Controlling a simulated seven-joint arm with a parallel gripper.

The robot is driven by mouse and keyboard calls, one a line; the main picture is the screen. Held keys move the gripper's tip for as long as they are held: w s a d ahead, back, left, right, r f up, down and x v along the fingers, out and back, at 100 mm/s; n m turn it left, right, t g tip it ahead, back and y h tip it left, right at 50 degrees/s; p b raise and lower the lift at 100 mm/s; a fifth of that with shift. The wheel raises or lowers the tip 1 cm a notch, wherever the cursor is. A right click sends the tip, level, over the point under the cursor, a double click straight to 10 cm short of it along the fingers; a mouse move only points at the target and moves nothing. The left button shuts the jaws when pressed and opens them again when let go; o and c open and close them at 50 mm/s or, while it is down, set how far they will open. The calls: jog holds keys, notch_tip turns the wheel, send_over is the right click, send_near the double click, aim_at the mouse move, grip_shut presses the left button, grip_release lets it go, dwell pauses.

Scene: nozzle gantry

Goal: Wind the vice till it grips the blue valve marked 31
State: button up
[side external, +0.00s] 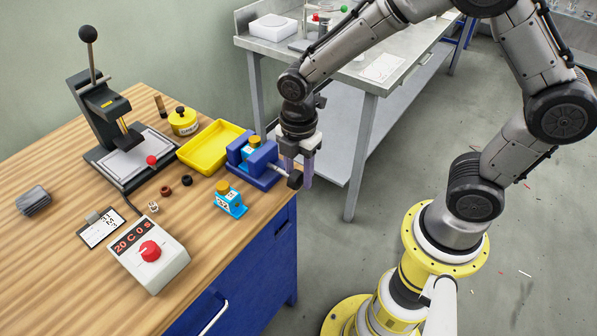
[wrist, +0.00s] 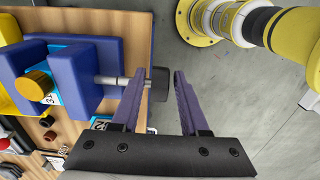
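The blue vice (side external: 252,158) sits at the table's right edge, its screw ending in a black knob (side external: 295,180). A blue valve with a brass cap (side external: 254,142) is between the vice jaws; its label in the wrist view (wrist: 54,98) appears to read 31. I cannot tell whether the jaws touch it. My gripper (side external: 299,184) points down at the knob with its purple fingers apart. In the wrist view, the knob (wrist: 160,85) shows between the fingertips (wrist: 162,76), with a gap on the right.
A second blue valve (side external: 230,202) stands in front of the vice, its label apparently 32. A yellow tray (side external: 214,146), a lever press (side external: 105,125) and a control box with a red dial (side external: 150,255) are further left.

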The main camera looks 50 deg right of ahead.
grip_shut()
jog(key=shift+d+f+y, duration=0.1)
jog(key=shift+d+y, duration=0.1)
jog(key=shift+y, duration=1.8)
jog(key=shift+o, duration=1.3)
grip_release()
